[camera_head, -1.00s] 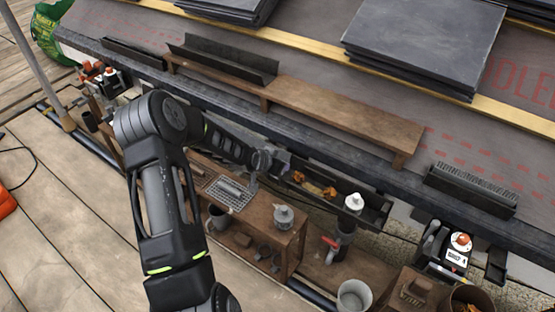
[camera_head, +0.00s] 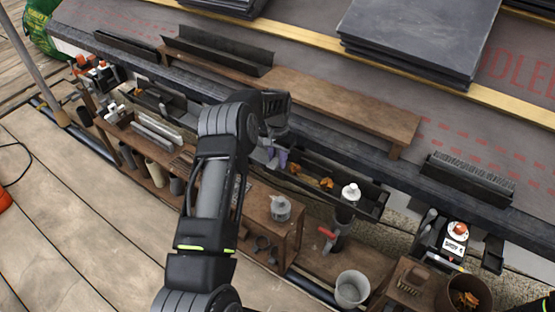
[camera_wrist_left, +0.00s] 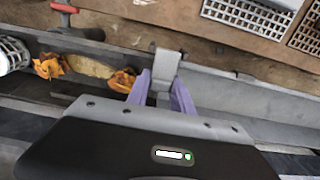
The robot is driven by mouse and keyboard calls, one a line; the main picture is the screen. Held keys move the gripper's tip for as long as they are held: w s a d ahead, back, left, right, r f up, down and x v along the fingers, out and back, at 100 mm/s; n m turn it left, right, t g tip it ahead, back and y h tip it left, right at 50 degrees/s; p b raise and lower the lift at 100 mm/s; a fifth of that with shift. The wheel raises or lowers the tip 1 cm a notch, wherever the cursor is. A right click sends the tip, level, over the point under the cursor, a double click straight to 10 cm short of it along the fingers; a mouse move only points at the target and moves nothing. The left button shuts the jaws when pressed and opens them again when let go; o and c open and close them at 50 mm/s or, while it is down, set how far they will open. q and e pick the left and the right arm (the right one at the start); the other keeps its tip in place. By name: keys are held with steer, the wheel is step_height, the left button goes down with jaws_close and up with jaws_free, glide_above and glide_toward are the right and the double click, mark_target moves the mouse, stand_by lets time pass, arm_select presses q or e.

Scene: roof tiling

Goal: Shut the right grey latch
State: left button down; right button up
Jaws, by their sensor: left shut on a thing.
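My left gripper (camera_head: 274,158) is at the front edge of the dark gutter (camera_head: 373,204), left of the orange leaves (camera_head: 326,183). In the left wrist view its two purple fingers (camera_wrist_left: 161,92) are shut on a grey latch (camera_wrist_left: 165,64), a flat plate with a small crosspiece at its end. The latch reaches across the gutter's rim. In the head view the latch is mostly hidden by my gripper and arm, so its exact angle is unclear. My right gripper is not in view.
Below are a wooden shelf (camera_head: 262,206) with a grey pot (camera_head: 281,208), a red-handled tool (camera_head: 327,233) and a bucket (camera_head: 352,289). A wooden plank (camera_head: 340,105) and slate stacks (camera_head: 410,40) lie on the roof.

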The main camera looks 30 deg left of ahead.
mark_target(278, 158)
arm_select(q)
steer(key=shift+s+f, duration=0.1)
steer(key=shift+f, duration=0.05)
steer(key=c, duration=1.1)
jaws_free()
step_height(278, 158, up, 8)
steer(key=shift+f+p, duration=0.1)
steer(key=shift+p, duration=0.9)
steer(key=shift+d, duration=0.1)
